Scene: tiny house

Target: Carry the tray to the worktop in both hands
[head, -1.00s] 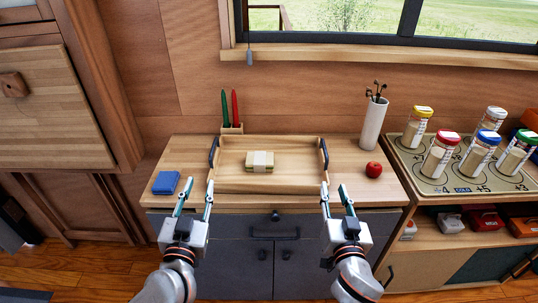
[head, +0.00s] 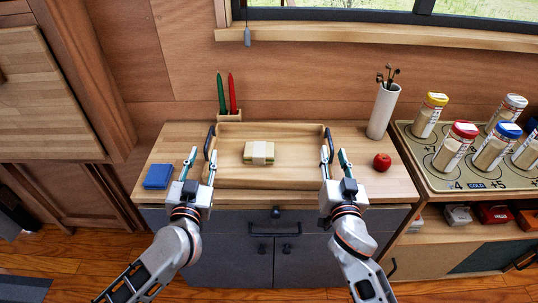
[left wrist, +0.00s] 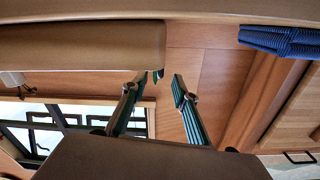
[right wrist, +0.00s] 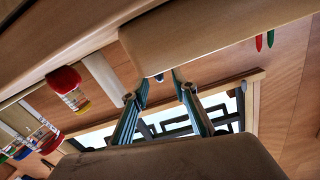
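The wooden tray (head: 235,183) lies flat on the wooden top of a grey cabinet. It carries a banded, green-edged bundle (head: 259,152). A dark left handle (head: 209,138) and right handle (head: 329,137) stand at its sides. My left gripper (head: 201,157) is open at the near end of the left handle. My right gripper (head: 335,157) is open at the near end of the right handle. Neither looks closed on its handle. The tray's side also shows in the left wrist view (left wrist: 80,48) and the right wrist view (right wrist: 200,35), close to the fingertips.
A holder with green and red candles (head: 232,95) is behind. Several jars (head: 455,145) stand on a board at the right.

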